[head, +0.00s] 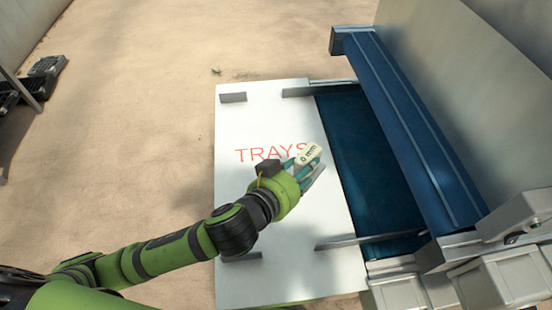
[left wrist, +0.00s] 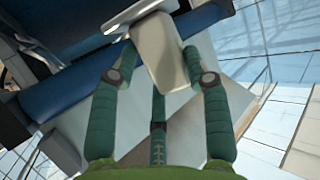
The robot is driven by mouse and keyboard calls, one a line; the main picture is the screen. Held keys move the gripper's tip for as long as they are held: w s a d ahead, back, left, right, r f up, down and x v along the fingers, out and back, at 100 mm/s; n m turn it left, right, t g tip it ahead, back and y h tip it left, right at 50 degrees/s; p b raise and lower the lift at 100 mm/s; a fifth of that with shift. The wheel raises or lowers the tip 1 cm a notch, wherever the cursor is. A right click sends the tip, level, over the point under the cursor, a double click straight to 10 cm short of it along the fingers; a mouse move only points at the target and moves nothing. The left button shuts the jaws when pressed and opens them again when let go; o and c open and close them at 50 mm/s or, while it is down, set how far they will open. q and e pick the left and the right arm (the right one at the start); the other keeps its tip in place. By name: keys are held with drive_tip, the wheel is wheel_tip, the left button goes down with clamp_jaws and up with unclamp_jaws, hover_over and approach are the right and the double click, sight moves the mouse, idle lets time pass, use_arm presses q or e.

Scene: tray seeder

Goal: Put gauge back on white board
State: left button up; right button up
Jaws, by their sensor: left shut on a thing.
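The gauge (head: 309,153) is a small pale block marked "0 mm". My left gripper (head: 303,167) is shut on it, over the right part of the white board (head: 245,205), beside the red word "TRAYS". In the left wrist view the pale gauge (left wrist: 160,55) sits between the green fingers of my left gripper (left wrist: 157,70), its printed face not showing. I cannot tell how high the gauge is above the board. My right gripper is not in view.
The blue seeder bed (head: 365,160) and its raised blue beam (head: 415,125) lie right of the board. Grey metal bars (head: 233,97) stand at the board's edges. The board's lower left is mostly clear. Dark crates (head: 45,68) lie on the floor at far left.

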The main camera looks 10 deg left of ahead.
use_arm(q)
drive_tip(key=w+d+f+m+g+h, duration=0.25)
drive_tip(key=d+m+g+h, duration=0.45)
drive_tip(key=d, duration=0.5)
drive_tip(key=w+a+f+m+p, duration=0.1)
drive_tip(key=w+a+f+m, duration=0.1)
drive_tip(key=w+a, duration=0.25)
drive_tip(key=shift+g, duration=0.4)
drive_tip(key=shift+s+a+f, duration=0.85)
drive_tip(key=shift+s+f, duration=0.95)
drive_tip(key=shift+f, duration=0.05)
drive_tip(key=shift+s+a+f, duration=0.85)
drive_tip(key=shift+s+f, duration=0.95)
drive_tip(key=shift+f, duration=0.05)
drive_tip(key=shift+s+a+f, duration=0.85)
drive_tip(key=shift+s+f, duration=0.95)
drive_tip(key=shift+f, duration=0.05)
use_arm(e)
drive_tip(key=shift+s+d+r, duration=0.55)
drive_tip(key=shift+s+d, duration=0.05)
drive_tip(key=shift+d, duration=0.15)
